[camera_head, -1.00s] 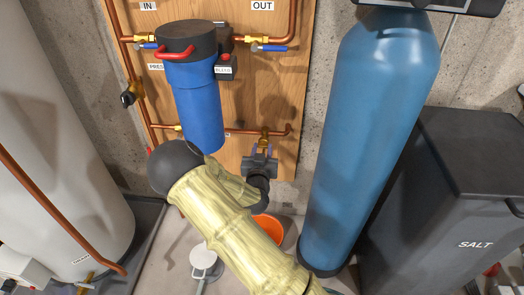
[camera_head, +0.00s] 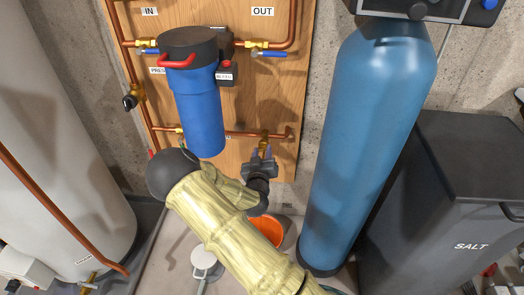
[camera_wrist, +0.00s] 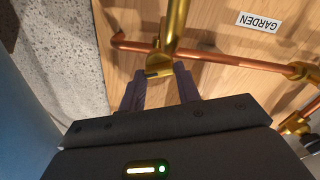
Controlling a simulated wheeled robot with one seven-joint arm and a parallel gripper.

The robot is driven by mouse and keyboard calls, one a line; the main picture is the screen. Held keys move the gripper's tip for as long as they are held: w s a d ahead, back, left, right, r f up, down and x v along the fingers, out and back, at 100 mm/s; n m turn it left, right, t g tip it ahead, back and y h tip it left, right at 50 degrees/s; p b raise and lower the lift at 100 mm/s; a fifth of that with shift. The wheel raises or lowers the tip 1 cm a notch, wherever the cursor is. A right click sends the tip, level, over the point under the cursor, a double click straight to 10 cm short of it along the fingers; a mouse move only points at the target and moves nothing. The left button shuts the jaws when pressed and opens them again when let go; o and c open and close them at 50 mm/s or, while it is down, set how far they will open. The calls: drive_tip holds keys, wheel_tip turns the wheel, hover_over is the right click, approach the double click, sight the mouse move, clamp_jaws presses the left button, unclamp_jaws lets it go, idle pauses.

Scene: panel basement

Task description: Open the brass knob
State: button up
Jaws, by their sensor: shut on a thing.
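The brass knob belongs to a brass tap on the copper pipe low on the wooden panel. In the head view the brass part (camera_head: 264,142) shows just above my gripper (camera_head: 260,157). In the wrist view the brass piece (camera_wrist: 160,66) sits between the two dark fingers of my gripper (camera_wrist: 161,80), which are shut on it. The fingers hide part of it. The tap's brass body runs up out of the wrist view. A GARDEN label (camera_wrist: 258,21) is on the panel beside it, upside down in that view.
A blue filter housing (camera_head: 196,105) hangs on the panel at upper left of my gripper. A tall blue tank (camera_head: 365,140) stands close on the right, with a black salt bin (camera_head: 470,190) beyond it. An orange bucket (camera_head: 268,229) is on the floor below.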

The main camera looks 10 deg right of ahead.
drive_tip(key=n+p, duration=0.2)
drive_tip(key=n, duration=0.4)
drive_tip(key=shift+a+p, duration=0.1)
drive_tip(key=shift+p, duration=0.3)
drive_tip(key=n+p, duration=0.1)
drive_tip(key=n, duration=0.5)
drive_tip(key=shift+f+n+p, duration=0.15)
drive_tip(key=shift+n+p, duration=0.15)
drive_tip(key=shift+n, duration=0.1)
drive_tip(key=o, duration=1)
